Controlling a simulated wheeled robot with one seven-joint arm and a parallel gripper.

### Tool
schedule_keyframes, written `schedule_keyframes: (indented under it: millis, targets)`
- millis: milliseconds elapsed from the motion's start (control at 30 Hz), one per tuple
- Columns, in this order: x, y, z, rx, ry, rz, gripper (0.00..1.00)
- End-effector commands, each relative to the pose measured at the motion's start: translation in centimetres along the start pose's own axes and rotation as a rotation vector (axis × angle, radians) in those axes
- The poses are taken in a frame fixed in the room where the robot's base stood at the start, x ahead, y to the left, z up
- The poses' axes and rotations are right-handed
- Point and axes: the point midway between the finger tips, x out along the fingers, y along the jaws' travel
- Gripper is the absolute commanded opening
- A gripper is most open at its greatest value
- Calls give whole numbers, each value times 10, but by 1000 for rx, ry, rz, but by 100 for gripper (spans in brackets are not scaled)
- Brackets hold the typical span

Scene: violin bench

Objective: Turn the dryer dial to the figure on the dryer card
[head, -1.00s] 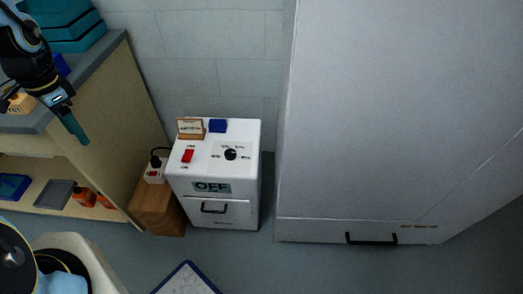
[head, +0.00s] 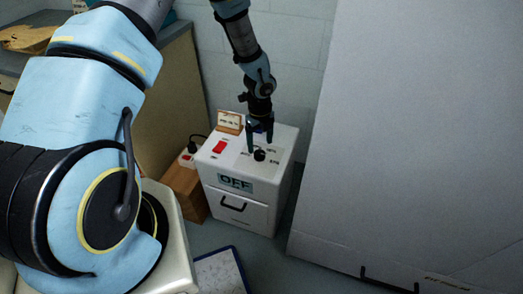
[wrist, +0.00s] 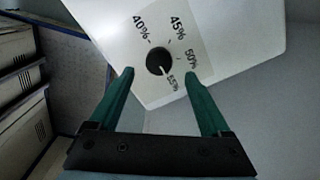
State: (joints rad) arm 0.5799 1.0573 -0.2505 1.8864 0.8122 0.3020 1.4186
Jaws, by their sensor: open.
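The dryer (head: 276,180) is a white box with a display reading OFF. Its black dial (head: 259,155) is on top and also shows in the wrist view (wrist: 157,59), ringed by 40%, 45%, 50% and 55%. A pale mark on the dial seems to point towards 55%. The dryer card (head: 230,122) stands in a wooden holder at the dryer's back left; its writing is too small to read. My gripper (head: 260,146) is open above the dial. In the wrist view its green fingers (wrist: 159,74) lie on either side of the dial; contact cannot be told.
A red switch (head: 219,147) is left of the dial. A black plug and socket (head: 190,150) sit on a wooden block (head: 184,188) beside the dryer. A large pale cabinet (head: 410,130) stands close on the right. A blue-edged board (head: 220,272) lies in front.

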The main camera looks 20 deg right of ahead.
Motion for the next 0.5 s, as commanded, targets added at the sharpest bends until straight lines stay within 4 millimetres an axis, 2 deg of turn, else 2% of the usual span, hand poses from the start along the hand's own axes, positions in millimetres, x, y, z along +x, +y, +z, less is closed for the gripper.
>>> schedule_keyframes:
  millis: [100, 200, 500]
  targets:
    - [20, 1, -1, 0, 1, 2, 82]
    - [32, 0, 0, -1, 1, 2, 82]
    - [45, 0, 0, -2, -1, 0, 82]
